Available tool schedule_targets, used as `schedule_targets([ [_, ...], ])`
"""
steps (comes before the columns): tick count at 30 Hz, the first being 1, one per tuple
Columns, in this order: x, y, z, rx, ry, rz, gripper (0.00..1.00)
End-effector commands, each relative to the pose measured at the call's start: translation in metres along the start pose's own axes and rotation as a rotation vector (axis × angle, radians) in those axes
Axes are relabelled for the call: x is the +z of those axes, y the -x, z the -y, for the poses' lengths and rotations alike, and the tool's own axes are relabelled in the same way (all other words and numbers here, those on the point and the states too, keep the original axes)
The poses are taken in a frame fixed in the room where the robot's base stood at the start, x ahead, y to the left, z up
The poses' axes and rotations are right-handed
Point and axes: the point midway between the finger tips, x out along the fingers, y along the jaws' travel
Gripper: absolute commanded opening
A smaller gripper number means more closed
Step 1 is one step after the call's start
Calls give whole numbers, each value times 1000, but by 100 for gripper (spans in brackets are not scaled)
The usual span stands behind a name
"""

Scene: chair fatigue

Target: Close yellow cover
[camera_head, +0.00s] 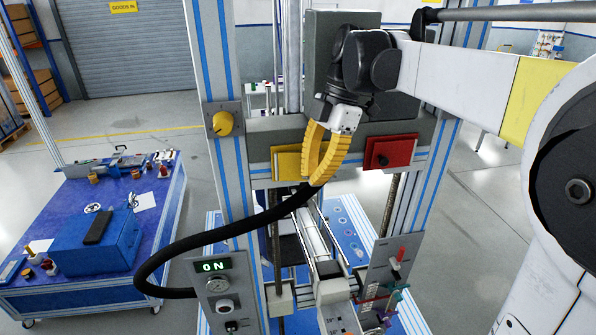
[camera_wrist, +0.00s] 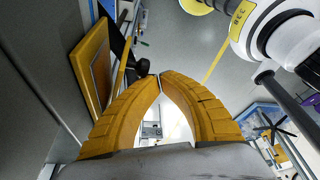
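The yellow cover (camera_head: 287,163) is on the left of the grey crossbeam in the head view, partly hidden behind my gripper. In the wrist view, a yellow framed panel (camera_wrist: 91,68) stands at the left, with a narrow yellow strip (camera_wrist: 120,72) just right of it. I cannot tell surely how far the cover is open. My gripper (camera_head: 314,182) is in front of the cover's right side, fingers pointing down. In the wrist view its two yellow fingertips (camera_wrist: 160,76) meet, with nothing seen between them. Contact with the cover cannot be made out.
A red cover (camera_head: 390,152) sits right of the yellow one. A black hose (camera_head: 220,236) curves below my gripper. A yellow knob (camera_head: 222,123) is on the left post. Below are an "ON" display panel (camera_head: 213,266) and a lever panel (camera_head: 389,270). A blue workbench (camera_head: 150,222) stands left.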

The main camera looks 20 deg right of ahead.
Motion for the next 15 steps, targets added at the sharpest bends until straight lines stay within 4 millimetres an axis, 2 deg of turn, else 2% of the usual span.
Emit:
schedule_targets([
  [15, 10, 3, -5, -1, -1, 1, 0],
])
